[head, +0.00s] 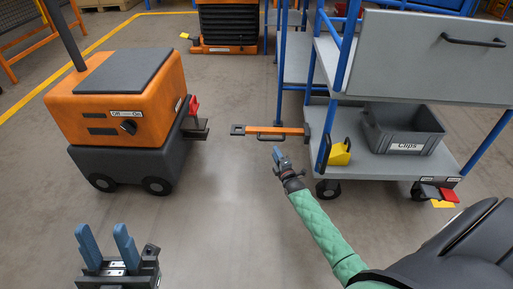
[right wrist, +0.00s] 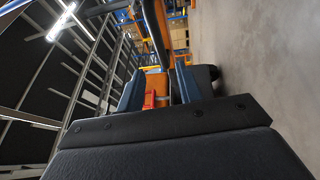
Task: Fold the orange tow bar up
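The orange tow bar (head: 285,130) lies about level, sticking out left from the blue-framed cart. It has a dark coupling end (head: 238,130) at its left tip and a thin dark handle (head: 265,138) along its near side. My right gripper (head: 279,155) is just nearer than the bar in the head view, apart from the handle in the picture. In the right wrist view its two blue fingers (right wrist: 158,92) stand apart, with no held thing visible between them. My left gripper (head: 107,246) is open and empty at the bottom left, far from the bar.
An orange and dark tug (head: 118,105) with a red latch (head: 193,105) stands left of the bar; floor separates them. The cart's lower shelf (head: 390,170) carries a grey "Clips" bin (head: 407,130) and a yellow block (head: 340,154). A red pedal (head: 448,195) is at its lower right.

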